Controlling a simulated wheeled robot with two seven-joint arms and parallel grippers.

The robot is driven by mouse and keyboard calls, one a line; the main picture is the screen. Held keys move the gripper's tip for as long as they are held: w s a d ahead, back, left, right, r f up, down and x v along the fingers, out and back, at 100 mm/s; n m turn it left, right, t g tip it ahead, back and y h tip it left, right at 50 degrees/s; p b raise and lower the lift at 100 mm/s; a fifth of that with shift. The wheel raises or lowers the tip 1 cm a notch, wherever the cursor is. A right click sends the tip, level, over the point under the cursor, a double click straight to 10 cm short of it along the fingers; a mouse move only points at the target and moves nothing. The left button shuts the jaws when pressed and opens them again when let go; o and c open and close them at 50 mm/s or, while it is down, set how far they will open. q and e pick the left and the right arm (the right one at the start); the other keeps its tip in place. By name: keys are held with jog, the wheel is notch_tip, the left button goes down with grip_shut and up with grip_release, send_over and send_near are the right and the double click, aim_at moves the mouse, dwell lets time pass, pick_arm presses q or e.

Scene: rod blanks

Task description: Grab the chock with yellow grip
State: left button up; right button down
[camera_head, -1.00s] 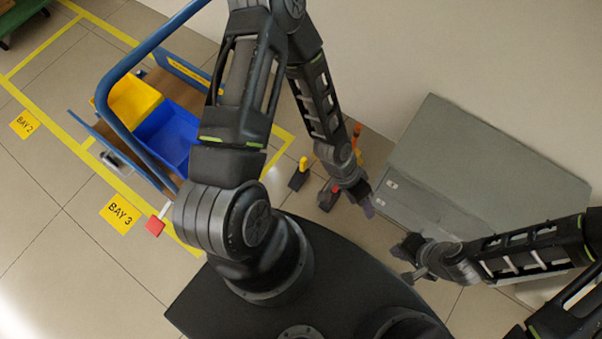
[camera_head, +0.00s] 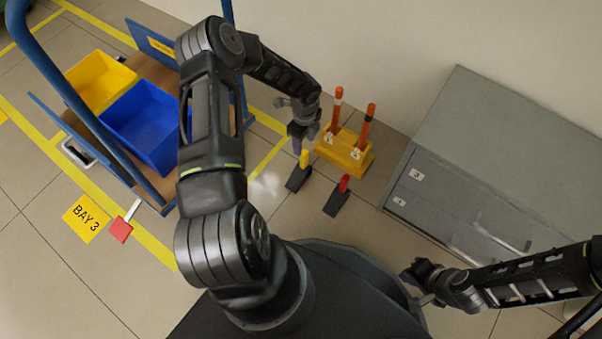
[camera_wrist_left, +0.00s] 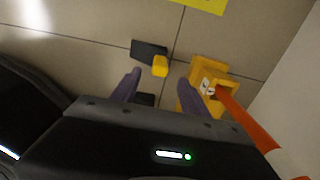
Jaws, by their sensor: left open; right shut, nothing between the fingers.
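The chock with yellow grip (camera_head: 298,179) is a black wedge with an upright yellow handle, on the tiled floor. In the left wrist view the same chock (camera_wrist_left: 148,49) lies just beyond the fingertips, its handle near the middle of the gap. My left gripper (camera_head: 299,146) points down close above the yellow handle, open and empty; its purple fingers (camera_wrist_left: 160,82) are apart in the wrist view. A similar black chock with a red grip (camera_head: 338,199) stands to the right. My right gripper (camera_head: 416,277) is shut and empty, near the grey cabinet.
A yellow holder (camera_head: 345,156) with two orange posts stands close right of my left gripper. A grey cabinet (camera_head: 465,185) stands at the right. A blue trolley (camera_head: 155,203) carries yellow and blue bins at the left.

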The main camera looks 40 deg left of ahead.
aim_at(304, 152)
pick_arm(q)
jog(key=shift+f, duration=0.1)
jog(key=shift+f+b, duration=0.55)
jog(key=shift+f, duration=0.65)
jog(key=shift+f, duration=0.1)
notch_tip(304, 152, down, 4)
jog(key=b, duration=0.2)
jog(key=shift+d+f+b, duration=0.1)
jog(key=shift+f+b, duration=0.1)
jog(key=shift+b, duration=0.2)
jog(key=shift+f, duration=0.35)
jog(key=shift+c, duration=0.2)
grip_shut()
